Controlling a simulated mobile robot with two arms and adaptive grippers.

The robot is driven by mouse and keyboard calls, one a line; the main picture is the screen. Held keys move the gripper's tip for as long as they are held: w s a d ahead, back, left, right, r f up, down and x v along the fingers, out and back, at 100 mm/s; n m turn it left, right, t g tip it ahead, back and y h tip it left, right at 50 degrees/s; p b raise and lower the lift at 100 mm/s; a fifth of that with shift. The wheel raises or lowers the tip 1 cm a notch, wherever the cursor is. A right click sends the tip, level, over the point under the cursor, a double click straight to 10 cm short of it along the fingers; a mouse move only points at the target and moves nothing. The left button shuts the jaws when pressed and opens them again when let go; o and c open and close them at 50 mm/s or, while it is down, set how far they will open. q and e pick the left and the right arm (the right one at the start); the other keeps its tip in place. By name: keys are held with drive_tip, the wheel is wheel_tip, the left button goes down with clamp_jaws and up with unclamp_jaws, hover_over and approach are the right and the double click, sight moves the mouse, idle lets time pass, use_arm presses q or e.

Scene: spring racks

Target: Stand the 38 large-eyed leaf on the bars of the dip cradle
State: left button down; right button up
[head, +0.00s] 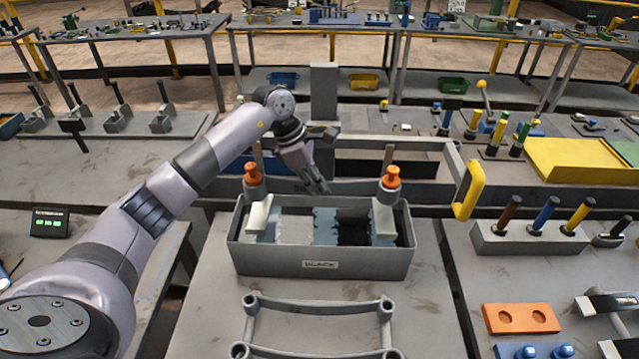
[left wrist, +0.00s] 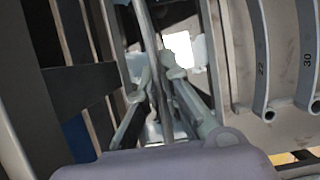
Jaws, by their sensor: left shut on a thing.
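My left gripper (head: 318,186) is behind the grey tank marked BLACK (head: 325,264), pointing down. In the left wrist view its fingers (left wrist: 168,92) are closed around a thin grey strip (left wrist: 150,45) seen nearly edge-on. No number is readable on it, so I cannot tell whether it is the 38 leaf. Curved grey leaves marked 22 (left wrist: 260,60) and 30 (left wrist: 306,50), with round eyes at their ends, show at the right of that view. My right gripper is out of view.
Two orange-capped posts (head: 391,178) stand by the tank. A yellow handle (head: 468,190) rises at the right, near a block of coloured handles (head: 530,238). An orange block (head: 520,318) lies at the front right.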

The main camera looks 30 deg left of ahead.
use_arm(q)
drive_tip(key=shift+w+r, duration=0.15)
drive_tip(key=shift+w, duration=0.05)
drive_tip(key=shift+f+b, duration=0.4)
drive_tip(key=shift+b, duration=0.25)
drive_tip(key=shift+f+b, duration=1.65)
drive_tip(key=shift+f, duration=0.4)
drive_tip(key=shift+f+b, duration=0.4)
drive_tip(key=c, duration=1.7)
unclamp_jaws()
drive_tip(key=shift+s, duration=0.25)
drive_tip(key=shift+o, duration=0.2)
drive_tip(key=shift+f, duration=0.4)
drive_tip(key=o, duration=0.4)
drive_tip(key=shift+r, duration=0.2)
drive_tip(key=shift+o, duration=0.2)
